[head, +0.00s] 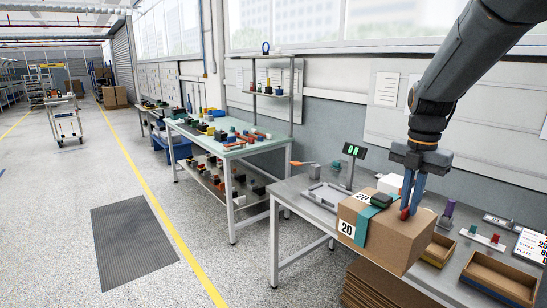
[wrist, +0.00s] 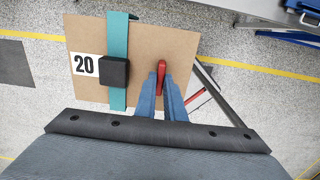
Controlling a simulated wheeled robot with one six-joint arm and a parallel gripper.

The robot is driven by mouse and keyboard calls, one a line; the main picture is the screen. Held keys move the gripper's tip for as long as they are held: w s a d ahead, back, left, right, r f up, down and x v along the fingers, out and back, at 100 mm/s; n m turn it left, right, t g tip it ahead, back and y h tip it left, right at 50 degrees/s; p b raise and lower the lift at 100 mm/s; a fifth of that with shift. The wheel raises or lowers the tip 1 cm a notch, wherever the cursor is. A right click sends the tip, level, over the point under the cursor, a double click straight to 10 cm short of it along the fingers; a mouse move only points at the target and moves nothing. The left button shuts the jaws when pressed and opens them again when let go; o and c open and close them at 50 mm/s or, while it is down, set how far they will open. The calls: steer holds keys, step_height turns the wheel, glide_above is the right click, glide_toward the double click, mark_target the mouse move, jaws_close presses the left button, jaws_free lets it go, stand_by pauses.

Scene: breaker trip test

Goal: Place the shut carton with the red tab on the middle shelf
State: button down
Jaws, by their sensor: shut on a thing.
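A shut brown carton (head: 400,243) with "20" labels, a teal strap and a dark block on top hangs at the bench's front edge. In the wrist view the carton (wrist: 140,45) fills the upper middle, with floor around it. My gripper (head: 409,200) has its blue fingers shut on the red tab (head: 405,214) on the carton's top. The tab (wrist: 161,75) shows between the fingertips in the wrist view. I cannot tell which surface is the middle shelf.
A grey bench (head: 300,208) holds a scale with a green display (head: 354,151), small parts and open trays (head: 500,278). Flattened cardboard (head: 375,288) lies below. A green-topped workbench (head: 225,150) with a cluttered lower shelf (head: 215,182) stands further back. The floor at left is clear around a dark mat (head: 132,240).

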steer(key=shift+s+d+r, duration=0.1)
steer(key=shift+s, duration=0.2)
steer(key=shift+a, duration=0.25)
steer(key=shift+w+a+f, duration=0.1)
steer(key=shift+w+f, duration=0.15)
steer(key=shift+f, duration=0.15)
steer(key=shift+s+f+m, duration=0.1)
steer(key=shift+f+m, duration=0.3)
steer(key=shift+m, duration=0.1)
steer(key=shift+f, duration=0.35)
steer(key=a+f+m+b, duration=0.1)
steer(key=a+f+m, duration=0.3)
steer(key=f+m, duration=0.4)
steer(key=s+a+f+m+b, duration=0.1)
steer(key=a+f+m, duration=0.4)
steer(key=f, duration=0.9)
steer(key=a+f+m+b, duration=0.2)
steer(key=a+f+m, duration=0.3)
steer(key=f+m, duration=0.6)
steer(key=shift+s+m, duration=0.25)
steer(key=shift+m, duration=0.05)
steer(key=shift+a, duration=0.1)
